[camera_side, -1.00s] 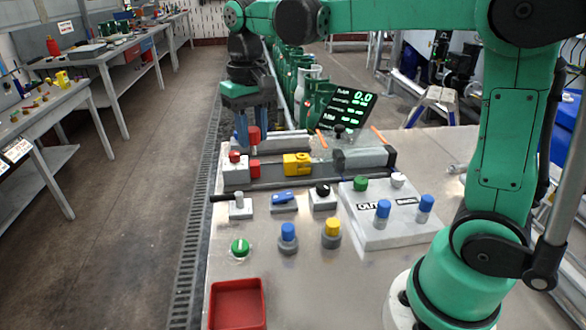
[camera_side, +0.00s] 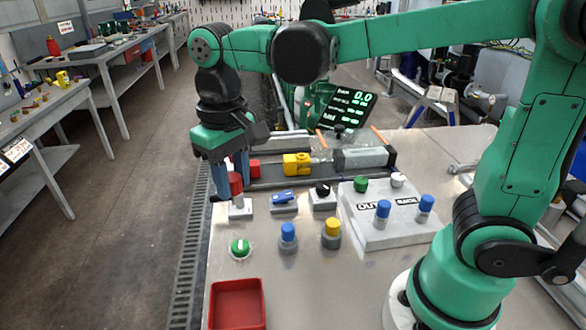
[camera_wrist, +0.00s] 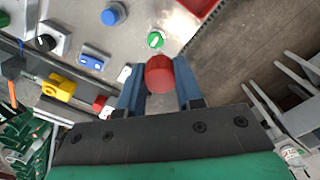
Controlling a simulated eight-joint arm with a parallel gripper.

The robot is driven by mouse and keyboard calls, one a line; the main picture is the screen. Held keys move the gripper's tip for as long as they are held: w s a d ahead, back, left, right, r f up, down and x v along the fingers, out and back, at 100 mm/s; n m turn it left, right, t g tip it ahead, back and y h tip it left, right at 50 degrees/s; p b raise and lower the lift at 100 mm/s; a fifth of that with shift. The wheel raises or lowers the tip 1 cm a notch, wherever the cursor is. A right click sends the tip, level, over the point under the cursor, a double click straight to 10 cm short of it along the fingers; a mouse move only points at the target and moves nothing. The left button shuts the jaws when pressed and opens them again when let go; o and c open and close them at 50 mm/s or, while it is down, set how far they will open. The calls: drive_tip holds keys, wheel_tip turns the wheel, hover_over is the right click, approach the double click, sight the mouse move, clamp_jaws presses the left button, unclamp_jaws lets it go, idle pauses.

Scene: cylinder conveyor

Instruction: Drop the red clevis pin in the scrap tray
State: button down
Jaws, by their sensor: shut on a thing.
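My gripper (camera_side: 238,172) is shut on the red clevis pin (camera_side: 235,184), a small red cylinder held between the two blue fingers. The pin also shows in the wrist view (camera_wrist: 159,75), gripped between the fingers. In the side view it hangs low at the table's left edge, just in front of or above a grey lever switch; the exact gap cannot be told. The scrap tray (camera_side: 237,282), a shallow red square tray, sits at the table's front left. It looks empty. Its corner shows at the top of the wrist view (camera_wrist: 196,6).
The table's left edge drops to the floor.

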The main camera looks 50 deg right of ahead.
drive_tip(key=s+a+f, duration=0.5)
drive_tip(key=f, duration=0.3)
drive_tip(key=shift+s+a, duration=0.15)
drive_tip(key=c, duration=0.5)
unclamp_jaws()
drive_tip(key=shift+r, duration=2.8)
